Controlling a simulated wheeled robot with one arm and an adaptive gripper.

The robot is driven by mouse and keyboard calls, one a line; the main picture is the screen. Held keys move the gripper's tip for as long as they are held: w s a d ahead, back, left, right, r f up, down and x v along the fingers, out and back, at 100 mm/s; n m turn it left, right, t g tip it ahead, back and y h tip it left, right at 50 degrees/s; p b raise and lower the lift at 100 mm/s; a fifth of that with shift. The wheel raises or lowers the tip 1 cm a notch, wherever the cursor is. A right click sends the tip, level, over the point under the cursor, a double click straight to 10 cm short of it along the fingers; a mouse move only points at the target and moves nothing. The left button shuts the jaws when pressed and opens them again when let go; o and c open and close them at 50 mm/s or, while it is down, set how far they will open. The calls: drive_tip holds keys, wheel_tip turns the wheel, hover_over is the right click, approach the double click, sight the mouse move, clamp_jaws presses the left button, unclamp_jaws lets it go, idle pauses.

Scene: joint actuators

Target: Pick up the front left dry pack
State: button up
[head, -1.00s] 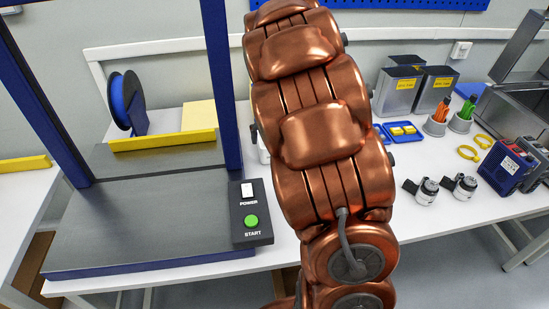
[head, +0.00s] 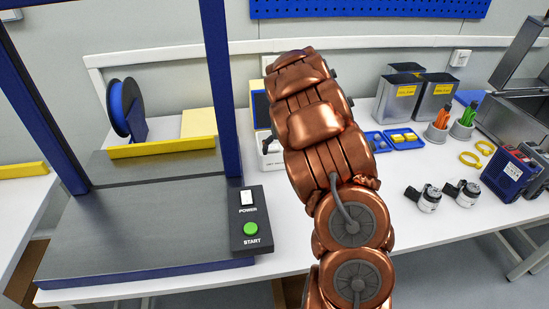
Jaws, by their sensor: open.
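Several grey packs with yellow labels stand upright in a group on the bench, right of my arm; I take these to be the dry packs. The front left dry pack (head: 397,99) stands left of another front pack (head: 434,97), with one more (head: 406,68) behind. My copper arm reaches up in the middle of the view. The rest of the gripper is hidden behind the arm. I see nothing held.
Blue trays with yellow pieces (head: 404,139) lie just in front of the packs. Cups with orange and green tools (head: 462,127), yellow rings (head: 470,159) and two actuators (head: 428,198) are to the right. A blue-framed press with a control box (head: 250,220) stands left.

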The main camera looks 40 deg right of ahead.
drive_tip(key=shift+x, duration=1.65)
drive_tip(key=shift+s+a, duration=0.1)
drive_tip(key=shift+c, duration=0.4)
drive_tip(key=c, duration=0.6)
drive_tip(key=shift+r, duration=0.15)
